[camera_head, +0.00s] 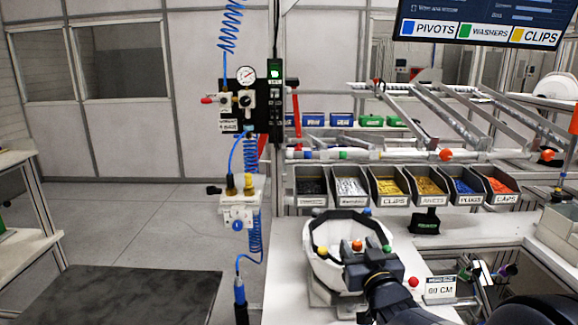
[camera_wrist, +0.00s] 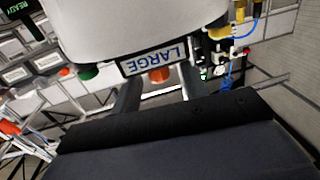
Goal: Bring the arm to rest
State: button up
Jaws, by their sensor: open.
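A white helmet shell (camera_head: 324,270) stands on the white workbench (camera_head: 285,290), with its dark-edged opening facing up. Yellow, green and blue knobs sit around its rim, along with an orange knob (camera_head: 357,245) on the near side. My gripper (camera_head: 362,266) is at the shell's near right side, close to the orange knob. In the wrist view the shell (camera_wrist: 140,28) fills the top, with a LARGE label (camera_wrist: 156,58). My gripper's two fingers (camera_wrist: 158,88) are apart, and the orange knob (camera_wrist: 159,75) shows between them. I cannot tell whether they touch the shell.
Several labelled bins (camera_head: 390,186) line the bench's back. A red knob (camera_head: 413,282) and a small size sign (camera_head: 440,287) are just right of my gripper. A blue coiled hose (camera_head: 254,225) hangs left of the shell. A dark mat (camera_head: 130,295) lies at lower left.

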jog(key=s+b, duration=0.1)
jog(key=s, duration=0.6)
jog(key=shift+s+d, duration=0.25)
jog(key=shift+d, duration=0.2)
jog(key=shift+f, duration=0.1)
